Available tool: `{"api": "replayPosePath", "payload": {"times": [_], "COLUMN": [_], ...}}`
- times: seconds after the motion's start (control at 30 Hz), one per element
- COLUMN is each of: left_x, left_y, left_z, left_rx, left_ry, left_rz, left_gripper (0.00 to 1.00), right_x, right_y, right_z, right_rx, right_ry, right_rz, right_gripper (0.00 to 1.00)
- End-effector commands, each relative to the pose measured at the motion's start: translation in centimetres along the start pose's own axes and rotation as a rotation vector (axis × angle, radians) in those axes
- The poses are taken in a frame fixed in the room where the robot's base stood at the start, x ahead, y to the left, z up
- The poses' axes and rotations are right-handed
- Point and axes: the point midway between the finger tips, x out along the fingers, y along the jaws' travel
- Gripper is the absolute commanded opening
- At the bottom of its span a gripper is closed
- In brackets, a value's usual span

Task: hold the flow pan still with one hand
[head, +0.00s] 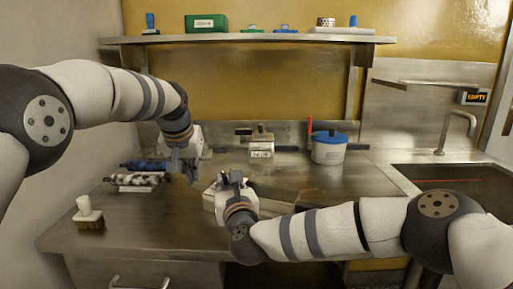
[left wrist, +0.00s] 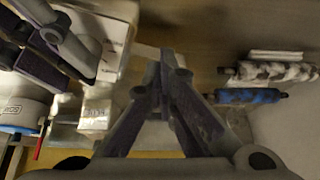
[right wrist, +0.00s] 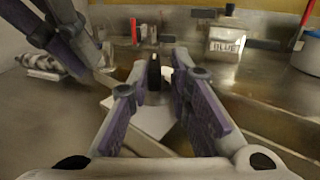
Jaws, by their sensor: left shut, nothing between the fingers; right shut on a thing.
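A shallow pale pan (head: 275,208), which I take to be the flow pan, lies on the steel counter at the centre, partly hidden by my right arm. In the right wrist view its pale flat surface (right wrist: 150,118) shows beneath the fingers. My right gripper (head: 233,178) is over the pan's left end. It is shut on a dark upright piece (right wrist: 153,72), seemingly the pan's handle; the contact is partly hidden. My left gripper (head: 186,168) is shut and empty, left of the pan and apart from it. Its closed fingertips show in the left wrist view (left wrist: 166,58).
A blue roller (head: 142,165) and a mottled roller (head: 137,179) lie at left. A brush (head: 90,215) stands near the front left. A labelled box (head: 261,149) and a blue-lidded pot (head: 328,150) stand behind. A sink (head: 455,180) is at right.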

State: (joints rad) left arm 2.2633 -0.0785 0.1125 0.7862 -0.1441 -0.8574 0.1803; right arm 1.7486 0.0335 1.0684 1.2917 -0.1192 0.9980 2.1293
Motion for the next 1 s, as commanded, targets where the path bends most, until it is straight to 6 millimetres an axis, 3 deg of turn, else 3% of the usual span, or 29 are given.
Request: {"api": "replayPosePath", "payload": {"times": [0.47, 1.0], "left_x": [0.2, 0.0], "left_y": [-0.1, -1.5], "left_z": [0.2, 0.4], "left_rx": [0.0, 0.0], "left_ry": [-0.006, -0.004], "left_rz": [0.001, 0.001], "left_gripper": [0.0, 0.0], "right_x": [0.0, 0.0], "right_y": [0.0, 0.0], "right_z": [0.1, 0.1], "right_rx": [0.003, 0.002], "right_ry": [-0.002, -0.001], "right_rz": [-0.001, 0.0], "right_gripper": [0.0, 0.0]}}
